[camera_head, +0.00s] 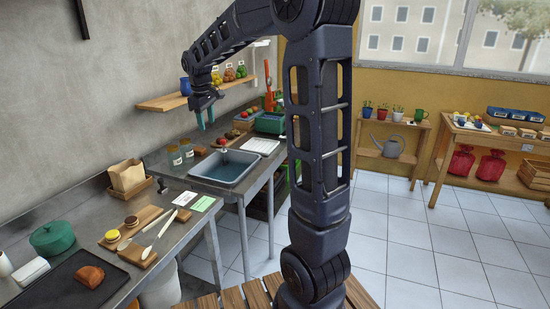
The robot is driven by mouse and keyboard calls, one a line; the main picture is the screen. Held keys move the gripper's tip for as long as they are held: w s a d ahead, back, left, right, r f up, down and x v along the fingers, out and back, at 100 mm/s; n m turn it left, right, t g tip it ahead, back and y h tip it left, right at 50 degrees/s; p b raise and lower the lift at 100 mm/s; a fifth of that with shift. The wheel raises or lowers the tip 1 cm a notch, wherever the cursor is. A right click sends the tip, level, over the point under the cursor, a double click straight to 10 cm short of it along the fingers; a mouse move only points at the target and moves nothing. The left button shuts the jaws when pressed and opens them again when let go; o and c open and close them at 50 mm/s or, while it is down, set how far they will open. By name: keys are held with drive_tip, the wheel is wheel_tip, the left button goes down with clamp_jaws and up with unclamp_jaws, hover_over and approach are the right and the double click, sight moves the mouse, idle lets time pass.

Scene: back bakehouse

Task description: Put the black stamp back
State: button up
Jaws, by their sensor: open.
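I cannot make out a black stamp for certain in the head view. My gripper (206,118) hangs at the end of my arm, in front of the wall shelf and above the back part of the metal counter. Its two teal fingertips point down and stand apart, with nothing visible between them.
A sink basin (224,168) is set in the counter beyond the board. A dark tray (72,285) with a loaf and a green pot (52,238) stand at near left. The tiled floor (425,240) at right is clear.

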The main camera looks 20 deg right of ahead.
drive_tip(key=s+d+r+m+t, duration=0.1)
drive_tip(key=s+d+m, duration=0.1)
drive_tip(key=s+d, duration=0.45)
drive_tip(key=s+d+r+m, duration=0.1)
drive_tip(key=s+d+m, duration=0.2)
drive_tip(key=s, duration=0.6)
drive_tip(key=s+d+f+m+t, duration=0.1)
drive_tip(key=s+d+f+m, duration=0.1)
drive_tip(key=s, duration=0.5)
drive_tip(key=s+d+f+m, duration=0.2)
drive_tip(key=s+f, duration=0.1)
drive_tip(key=s, duration=0.5)
drive_tip(key=shift+s+d+f+m+t+y, duration=0.2)
drive_tip(key=shift+f+m+t+y, duration=0.1)
drive_tip(key=shift+t, duration=0.1)
